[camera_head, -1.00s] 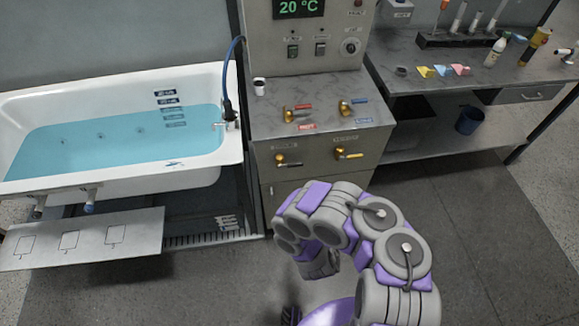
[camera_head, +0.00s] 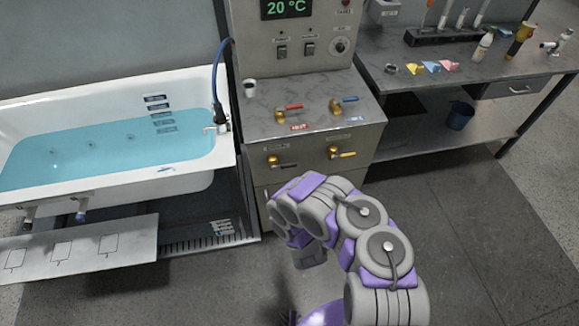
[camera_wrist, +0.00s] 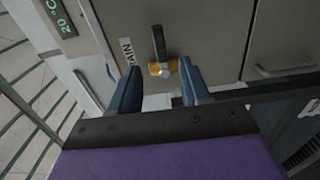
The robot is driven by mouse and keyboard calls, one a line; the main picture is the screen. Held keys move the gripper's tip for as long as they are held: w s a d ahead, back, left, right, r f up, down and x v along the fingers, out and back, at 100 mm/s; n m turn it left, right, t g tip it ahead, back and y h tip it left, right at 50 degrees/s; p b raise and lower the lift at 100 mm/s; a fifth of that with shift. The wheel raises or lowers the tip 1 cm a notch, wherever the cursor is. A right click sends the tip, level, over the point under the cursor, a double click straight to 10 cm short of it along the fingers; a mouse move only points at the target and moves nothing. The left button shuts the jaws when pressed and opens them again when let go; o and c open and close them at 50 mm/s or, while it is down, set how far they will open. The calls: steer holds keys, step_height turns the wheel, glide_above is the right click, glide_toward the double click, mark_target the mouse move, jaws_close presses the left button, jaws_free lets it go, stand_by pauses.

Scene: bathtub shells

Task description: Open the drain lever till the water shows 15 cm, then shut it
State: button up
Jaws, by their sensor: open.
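The drain lever (camera_wrist: 160,48) has a black handle on a brass valve body, beside a label ending in "AIN" in the wrist view. In the head view, the black-handled lever (camera_head: 284,162) is the left one on the cabinet front. My gripper (camera_wrist: 158,70) is open, its two blue fingers pointing at the brass body, one on each side in the picture; I cannot tell whether they touch it. My arm hides the gripper in the head view. The bathtub (camera_head: 226,150) holds blue water (camera_head: 110,145). The depth marks (camera_head: 158,112) on its wall are too small to read.
A yellow-handled lever (camera_head: 341,153) sits right of the black one. A panel (camera_head: 80,252) juts out before the tub. Floor at right is clear.

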mark_target(290, 167)
steer(key=b+x, duration=0.3)
steer(key=x, duration=0.8)
steer(key=shift+w+f, duration=0.1)
steer(key=shift+w, duration=0.1)
jaws_close()
stand_by(0.5)
